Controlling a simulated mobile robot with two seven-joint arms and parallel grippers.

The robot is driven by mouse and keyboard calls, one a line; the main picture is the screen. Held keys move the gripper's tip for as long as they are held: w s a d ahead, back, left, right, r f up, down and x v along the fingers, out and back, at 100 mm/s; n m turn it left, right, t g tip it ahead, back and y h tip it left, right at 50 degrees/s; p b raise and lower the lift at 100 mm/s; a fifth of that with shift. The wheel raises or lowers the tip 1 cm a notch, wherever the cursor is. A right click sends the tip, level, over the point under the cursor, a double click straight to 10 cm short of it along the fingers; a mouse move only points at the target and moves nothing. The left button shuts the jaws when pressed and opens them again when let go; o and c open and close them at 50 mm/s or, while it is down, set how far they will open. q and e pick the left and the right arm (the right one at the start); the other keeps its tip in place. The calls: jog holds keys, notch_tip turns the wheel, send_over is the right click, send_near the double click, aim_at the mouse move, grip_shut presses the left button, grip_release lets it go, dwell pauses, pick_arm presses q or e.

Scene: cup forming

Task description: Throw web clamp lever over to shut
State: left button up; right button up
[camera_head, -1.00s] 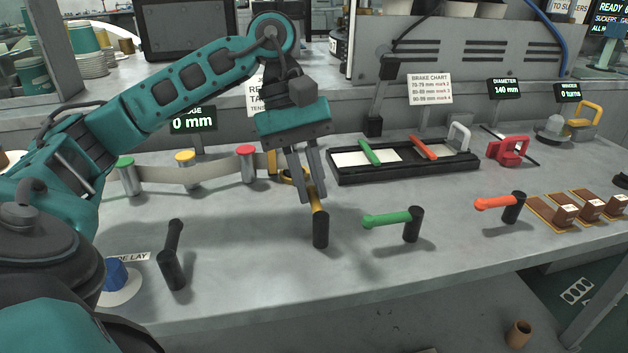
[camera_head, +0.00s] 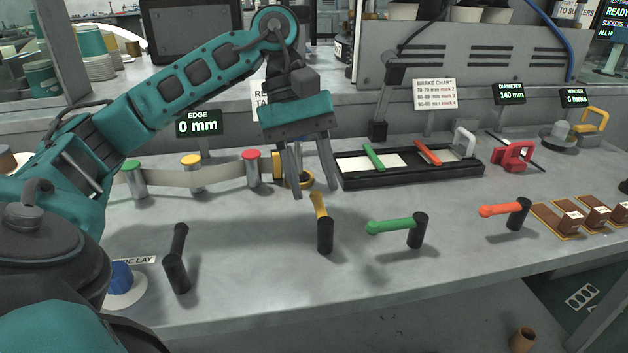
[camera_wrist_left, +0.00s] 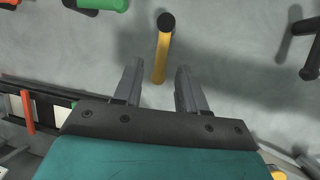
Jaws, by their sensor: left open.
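A lever with a yellow handle (camera_head: 318,206) on a black upright post (camera_head: 325,236) stands at the middle of the bench; its handle points back, away from the front edge. No label marks which lever is the web clamp one. My left gripper (camera_head: 316,190) is open, its two fingers apart, just above and behind the yellow handle. In the left wrist view the yellow handle (camera_wrist_left: 162,58) runs from its black post towards the gap between the fingers, touching neither visibly. My right gripper is not in view.
A green lever (camera_head: 395,227) and an orange lever (camera_head: 500,210) stand to the right, a black lever (camera_head: 177,260) to the left. A pale web strip (camera_head: 222,176) on posts and a black tray (camera_head: 410,178) lie behind. The front of the bench is clear.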

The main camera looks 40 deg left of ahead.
pick_arm(q)
jog(key=p+v, duration=0.4)
jog(key=v, duration=0.7)
jog(key=shift+p, duration=0.35)
jog(key=shift+a+r, duration=0.1)
